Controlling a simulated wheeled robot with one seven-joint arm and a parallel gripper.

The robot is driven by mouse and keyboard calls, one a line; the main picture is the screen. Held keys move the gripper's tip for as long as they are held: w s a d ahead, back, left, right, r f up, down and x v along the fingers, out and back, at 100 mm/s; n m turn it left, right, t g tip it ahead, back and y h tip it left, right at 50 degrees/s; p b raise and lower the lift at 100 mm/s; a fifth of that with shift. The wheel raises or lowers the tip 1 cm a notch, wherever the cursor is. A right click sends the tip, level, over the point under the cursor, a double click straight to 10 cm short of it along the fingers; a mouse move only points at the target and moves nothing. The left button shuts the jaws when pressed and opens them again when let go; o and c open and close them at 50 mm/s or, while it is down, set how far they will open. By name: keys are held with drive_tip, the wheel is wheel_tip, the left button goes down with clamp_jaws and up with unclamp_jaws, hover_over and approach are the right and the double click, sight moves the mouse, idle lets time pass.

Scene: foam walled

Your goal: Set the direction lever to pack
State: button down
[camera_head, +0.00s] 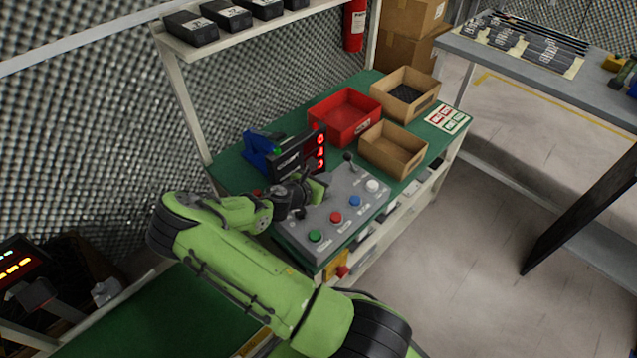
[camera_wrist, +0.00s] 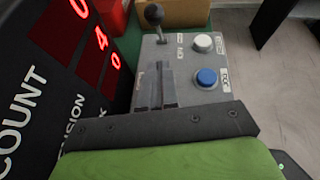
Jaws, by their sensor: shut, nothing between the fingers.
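The direction lever (camera_head: 348,158) is a dark ball knob on a thin stem at the far end of the grey control panel (camera_head: 325,213). In the wrist view the lever (camera_wrist: 154,15) stands at the top, with small labels beside its base that are too small to read. Which label it is set to I cannot tell. My gripper (camera_head: 322,182) is over the panel, near the display and short of the lever, apart from it. In the wrist view my gripper (camera_wrist: 155,88) has its fingers together and empty, pointing toward the lever.
A black display (camera_head: 300,155) with red digits stands close along the left of my gripper. White (camera_wrist: 203,42) and blue (camera_wrist: 206,78) buttons lie to the right; red (camera_head: 336,216) and green (camera_head: 315,236) ones are nearer. A red bin (camera_head: 345,128) and cardboard bins (camera_head: 392,165) stand beyond the panel.

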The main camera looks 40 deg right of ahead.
drive_tip(key=b+x, duration=0.1)
drive_tip(key=x, duration=0.3)
drive_tip(key=shift+s+f, duration=0.1)
drive_tip(key=shift+w+d+r, duration=0.2)
drive_tip(key=shift+d+r, duration=0.1)
drive_tip(key=shift+d, duration=0.3)
drive_tip(key=shift+w+d+r, duration=0.15)
drive_tip(key=shift+d+r, duration=0.15)
drive_tip(key=shift+d, duration=0.3)
drive_tip(key=shift+w+d+r, duration=0.1)
drive_tip(key=shift+d+r, duration=0.15)
drive_tip(key=shift+d, duration=0.2)
drive_tip(key=shift+r, duration=0.15)
